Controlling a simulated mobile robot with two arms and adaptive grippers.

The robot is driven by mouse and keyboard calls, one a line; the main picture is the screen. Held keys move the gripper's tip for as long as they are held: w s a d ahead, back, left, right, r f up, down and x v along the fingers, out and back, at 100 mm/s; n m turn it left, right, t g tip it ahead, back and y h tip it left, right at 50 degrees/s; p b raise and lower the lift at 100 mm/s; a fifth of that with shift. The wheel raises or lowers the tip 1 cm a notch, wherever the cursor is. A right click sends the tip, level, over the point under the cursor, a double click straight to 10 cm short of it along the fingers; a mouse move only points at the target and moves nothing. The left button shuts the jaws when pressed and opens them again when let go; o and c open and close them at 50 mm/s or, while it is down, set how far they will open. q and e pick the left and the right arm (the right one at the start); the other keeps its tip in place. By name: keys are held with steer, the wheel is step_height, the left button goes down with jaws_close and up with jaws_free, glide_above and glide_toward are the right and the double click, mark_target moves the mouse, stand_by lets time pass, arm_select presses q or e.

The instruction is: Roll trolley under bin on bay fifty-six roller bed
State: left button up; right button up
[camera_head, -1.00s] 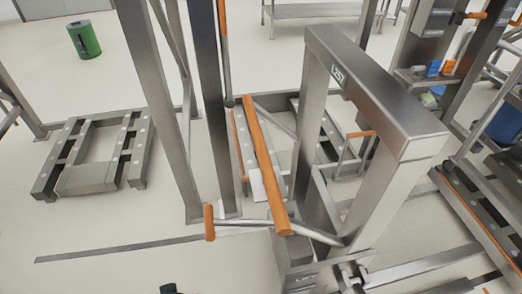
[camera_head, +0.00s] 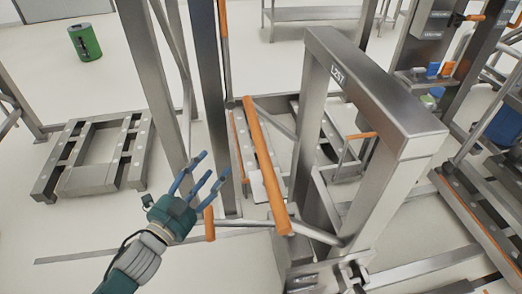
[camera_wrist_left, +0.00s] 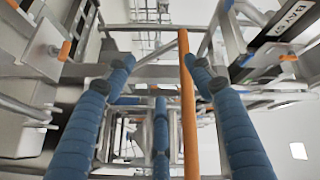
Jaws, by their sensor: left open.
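A grey metal lift frame (camera_head: 385,88) with a label that seems to read L251 stands right of centre in the head view; I take it for the trolley. A long orange handle bar (camera_head: 262,150) runs along its left side. A short orange grip (camera_head: 209,224) is at the end of a side lever. My left gripper (camera_head: 203,172) is open, blue fingers spread, left of the bar and just above the short grip, apparently empty. In the left wrist view, an orange bar (camera_wrist_left: 187,100) appears between the open fingers (camera_wrist_left: 155,85). I cannot make out the bin. My right gripper is out of view.
A low roller bed (camera_head: 95,155) lies on the floor at left. Steel uprights (camera_head: 165,110) stand behind my left gripper. A green drum (camera_head: 84,41) is far left. A BAY sign (camera_wrist_left: 291,20) shows in the wrist view. The floor at lower left is mostly clear.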

mark_target(261, 151)
arm_select(q)
steer(key=s+d+r+m+g+h, duration=0.45)
steer(key=m+h, duration=0.45)
steer(key=m, duration=0.3)
steer(key=shift+g, duration=0.35)
steer(key=x, duration=0.7)
steer(key=f+p+x, duration=0.1)
steer(key=x, duration=0.3)
steer(key=shift+w, duration=0.15)
jaws_close()
